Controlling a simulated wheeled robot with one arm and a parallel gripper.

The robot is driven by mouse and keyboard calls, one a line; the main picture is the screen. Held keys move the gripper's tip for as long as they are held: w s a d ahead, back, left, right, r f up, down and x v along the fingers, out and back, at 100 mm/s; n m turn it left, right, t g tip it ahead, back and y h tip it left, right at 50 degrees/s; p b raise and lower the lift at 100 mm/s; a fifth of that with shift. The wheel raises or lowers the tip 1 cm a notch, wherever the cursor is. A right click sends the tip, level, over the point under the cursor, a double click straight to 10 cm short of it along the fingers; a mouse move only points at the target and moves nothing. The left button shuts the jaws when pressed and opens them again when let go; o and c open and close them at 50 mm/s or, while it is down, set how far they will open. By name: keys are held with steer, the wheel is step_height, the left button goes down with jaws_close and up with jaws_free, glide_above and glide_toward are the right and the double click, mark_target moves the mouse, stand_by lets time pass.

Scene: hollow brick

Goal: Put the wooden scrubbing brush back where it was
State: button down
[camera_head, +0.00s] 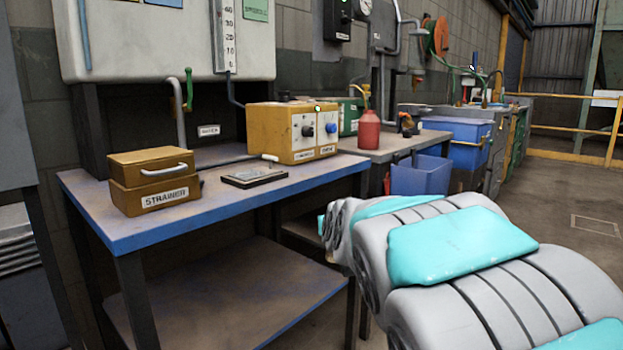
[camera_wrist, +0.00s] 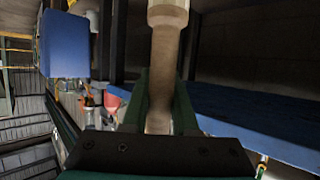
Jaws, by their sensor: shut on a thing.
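In the wrist view, my gripper (camera_wrist: 162,85) is shut on a pale brown wooden handle (camera_wrist: 165,45), which I take to be the wooden scrubbing brush. The handle stands between the two dark green fingers and runs out past the top of the picture. Its bristles do not show. In the camera_head view my arm fills the lower right, and neither the gripper nor the brush can be seen there. A blue-edged surface (camera_wrist: 255,112) lies to the right of the fingers in the wrist view, apart from the handle.
A blue-edged workbench (camera_head: 235,205) has a lower shelf (camera_head: 220,290). On it stand a yellow strainer box (camera_head: 155,185), a flat dark plate (camera_head: 254,178) and a yellow control box (camera_head: 292,132). A red bottle (camera_head: 369,130) stands on the bench behind, near blue bins (camera_head: 421,176). Open floor lies right.

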steer(key=s+d+f+m+h, duration=0.2)
steer(key=d+f+m+h, duration=0.2)
steer(key=d+f, duration=0.8)
step_height(320, 180, down, 2)
steer(key=shift+s+d+m+g+h, duration=0.15)
steer(key=shift+d+m+g+h, duration=0.2)
steer(key=shift+h, duration=0.45)
